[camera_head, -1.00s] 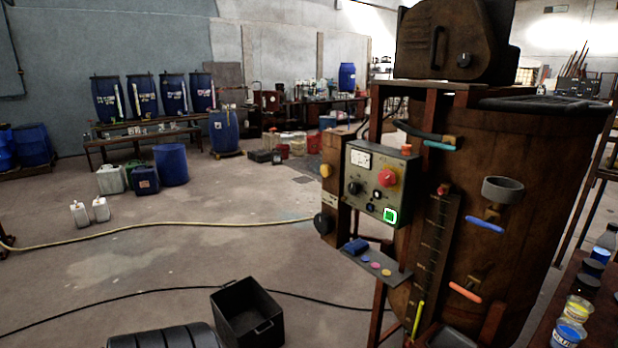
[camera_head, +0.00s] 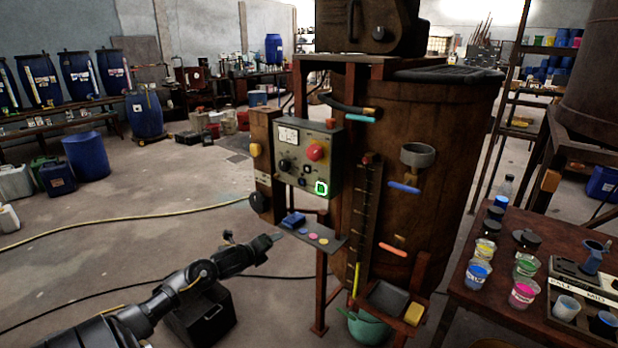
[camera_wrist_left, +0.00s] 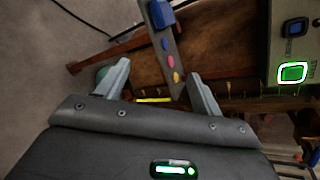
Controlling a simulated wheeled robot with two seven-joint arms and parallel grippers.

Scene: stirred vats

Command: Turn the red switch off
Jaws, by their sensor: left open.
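The green-lit button also shows in the wrist view (camera_wrist_left: 292,72), at the right edge; the red switch is out of that view. My left gripper (camera_head: 272,239) is below and left of the panel, near a small shelf (camera_head: 325,241), apart from the switch. In the wrist view its two fingers (camera_wrist_left: 161,85) are spread and empty.
The shelf holds a blue block (camera_head: 293,220) and several coloured buttons. A table (camera_head: 465,305) with jars stands right. A black bin (camera_head: 205,318) is below my arm.

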